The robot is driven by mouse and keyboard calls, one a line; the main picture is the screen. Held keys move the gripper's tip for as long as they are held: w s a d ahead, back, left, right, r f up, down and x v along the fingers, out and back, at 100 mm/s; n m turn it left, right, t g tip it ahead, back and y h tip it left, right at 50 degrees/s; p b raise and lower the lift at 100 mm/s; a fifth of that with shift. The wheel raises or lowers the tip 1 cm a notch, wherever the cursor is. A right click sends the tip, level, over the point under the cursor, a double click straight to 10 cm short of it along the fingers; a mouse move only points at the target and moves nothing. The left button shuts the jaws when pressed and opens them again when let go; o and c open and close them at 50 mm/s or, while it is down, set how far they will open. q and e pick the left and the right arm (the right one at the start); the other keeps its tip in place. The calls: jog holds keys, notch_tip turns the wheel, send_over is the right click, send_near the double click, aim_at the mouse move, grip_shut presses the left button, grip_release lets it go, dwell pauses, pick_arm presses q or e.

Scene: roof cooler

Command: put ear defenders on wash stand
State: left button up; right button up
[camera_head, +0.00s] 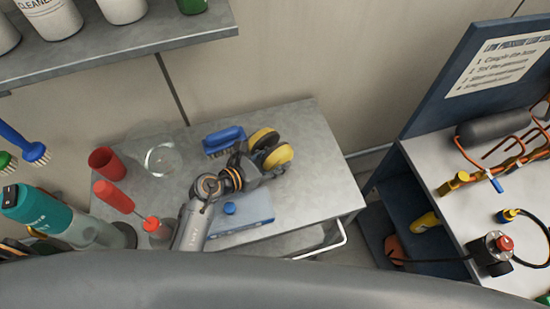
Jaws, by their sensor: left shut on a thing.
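The yellow and black ear defenders (264,139) are at the far right part of the grey metal stand (318,150), which I take to be the wash stand. My left gripper (268,170) reaches in from the front and is shut on the ear defenders at their near side. The gripper hides part of them. I cannot tell whether they touch the stand's top or hang just above it. My right gripper is not in view.
A blue brush (224,140) lies close left of the ear defenders. A blue flat container (250,212) lies nearer me. The stand's right end is clear.

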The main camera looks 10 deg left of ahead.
pick_arm(q)
jog(key=shift+w, duration=0.1)
jog(key=o, duration=0.9)
jog(key=shift+f, duration=0.1)
jog(key=o, duration=0.4)
jog(key=shift+o, duration=0.2)
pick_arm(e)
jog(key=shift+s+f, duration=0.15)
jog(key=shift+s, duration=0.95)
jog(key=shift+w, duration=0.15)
pick_arm(q)
jog(key=shift+a, duration=0.1)
jog(key=b+v, duration=0.1)
jog(key=v, duration=0.5)
jog(key=shift+s, duration=0.25)
jog(key=shift+s+a+r, duration=0.35)
jog(key=shift+a, duration=0.05)
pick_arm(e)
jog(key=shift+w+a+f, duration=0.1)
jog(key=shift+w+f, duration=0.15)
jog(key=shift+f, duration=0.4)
